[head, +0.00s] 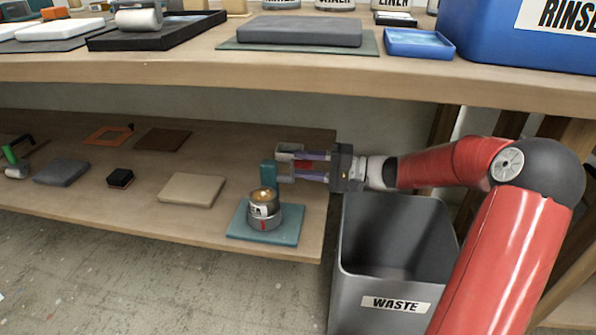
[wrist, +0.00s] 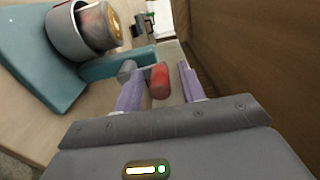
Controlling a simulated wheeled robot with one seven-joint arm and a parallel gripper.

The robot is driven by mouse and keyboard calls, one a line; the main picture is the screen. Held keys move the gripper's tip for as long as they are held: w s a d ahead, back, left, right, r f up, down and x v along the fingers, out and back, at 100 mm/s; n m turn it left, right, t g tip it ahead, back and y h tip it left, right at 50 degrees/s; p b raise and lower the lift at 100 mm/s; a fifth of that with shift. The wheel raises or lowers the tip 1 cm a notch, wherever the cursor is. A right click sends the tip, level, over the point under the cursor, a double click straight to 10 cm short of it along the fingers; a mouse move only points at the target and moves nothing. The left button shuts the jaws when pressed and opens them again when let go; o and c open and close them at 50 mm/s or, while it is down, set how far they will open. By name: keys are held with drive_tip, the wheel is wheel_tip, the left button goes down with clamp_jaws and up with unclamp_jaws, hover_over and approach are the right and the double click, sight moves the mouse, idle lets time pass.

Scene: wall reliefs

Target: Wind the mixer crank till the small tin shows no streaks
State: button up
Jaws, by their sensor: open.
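The mixer (head: 283,223) stands on the lower shelf near its right end, with a teal base and post. The small tin (head: 257,210) sits upright in its grey cup; its top looks orange-brown with a lighter patch, and streaks are too small to judge. The tin also shows in the wrist view (wrist: 102,29). The crank's red knob (wrist: 160,82) lies between the two fingers of my gripper (wrist: 162,70), with a visible gap on the right side. My gripper (head: 287,166) is open, reaching in from the right beside the post.
A grey waste bin (head: 385,290) stands below my arm, right of the shelf end. The upper bench (head: 150,68) overhangs the shelf. A beige slab (head: 192,189) and a small black block (head: 120,178) lie left of the mixer.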

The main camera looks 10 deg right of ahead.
drive_tip(key=c, duration=0.6)
drive_tip(key=shift+s+a+f+b, duration=0.25)
drive_tip(key=shift+s+f, duration=0.1)
drive_tip(key=shift+s, duration=0.35)
drive_tip(key=shift+s+a+f+b, duration=0.2)
drive_tip(key=shift+s+f+b, duration=0.1)
drive_tip(key=shift+s, duration=0.4)
